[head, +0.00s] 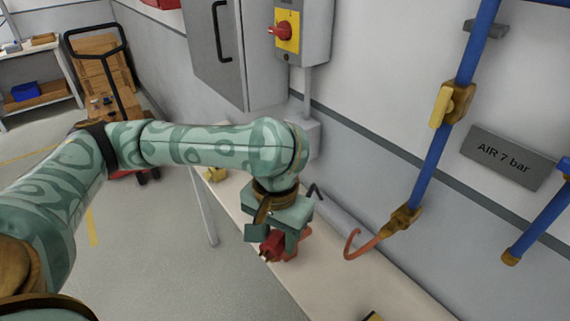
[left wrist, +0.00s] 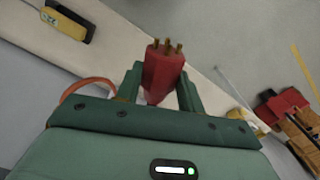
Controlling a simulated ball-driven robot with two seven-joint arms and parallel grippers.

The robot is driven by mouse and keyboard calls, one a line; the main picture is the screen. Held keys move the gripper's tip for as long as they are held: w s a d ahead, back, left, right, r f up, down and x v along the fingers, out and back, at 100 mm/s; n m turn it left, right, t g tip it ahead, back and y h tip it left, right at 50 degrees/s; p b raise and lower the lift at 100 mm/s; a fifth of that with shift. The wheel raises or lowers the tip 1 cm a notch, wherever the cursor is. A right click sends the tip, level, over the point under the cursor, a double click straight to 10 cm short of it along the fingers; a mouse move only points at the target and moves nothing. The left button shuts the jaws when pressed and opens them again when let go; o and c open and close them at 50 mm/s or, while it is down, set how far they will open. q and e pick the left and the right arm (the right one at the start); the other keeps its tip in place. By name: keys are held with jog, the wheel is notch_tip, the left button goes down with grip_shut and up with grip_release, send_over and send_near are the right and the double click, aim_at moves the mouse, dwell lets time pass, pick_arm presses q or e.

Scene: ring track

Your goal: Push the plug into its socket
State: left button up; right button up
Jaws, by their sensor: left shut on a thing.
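The red plug (head: 270,246) is in my left gripper (head: 278,243), above the pale bench; its brass pins point down and to the left in the head view. In the left wrist view the plug (left wrist: 163,72) sits between the two green fingers of my left gripper (left wrist: 160,88), which are shut on it. Its several pins stick out past the fingertips, clear of any socket. I cannot make out the socket in either view. My right gripper is not in view.
The pale bench (head: 340,285) runs along the wall. A yellow and black item (left wrist: 66,22) lies on it. An orange hose (head: 365,246) hangs from the blue pipe (head: 432,155). A grey switch box (head: 315,32) is on the wall. Open floor (head: 170,240) lies left of the bench.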

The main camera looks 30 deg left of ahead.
pick_arm(q)
jog(key=shift+a, duration=0.1)
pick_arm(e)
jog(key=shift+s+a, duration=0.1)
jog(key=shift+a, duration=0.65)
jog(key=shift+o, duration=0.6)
pick_arm(q)
jog(key=w+a+f+n+t+y+b, duration=0.1)
jog(key=w+a+n+y, duration=0.5)
jog(key=n, duration=0.9)
jog(key=w+a+f+n+t+y+b, duration=0.2)
jog(key=w+a+n+t+y, duration=0.2)
jog(key=w+a+n, duration=0.8)
jog(key=w+n+y, duration=0.2)
jog(key=w+n, duration=0.1)
jog(key=n, duration=0.1)
jog(key=shift+f+y, duration=0.3)
jog(key=shift+f, duration=0.1)
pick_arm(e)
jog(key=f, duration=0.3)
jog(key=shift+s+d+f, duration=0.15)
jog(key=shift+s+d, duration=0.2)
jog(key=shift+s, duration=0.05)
pick_arm(q)
jog(key=shift+a, duration=0.1)
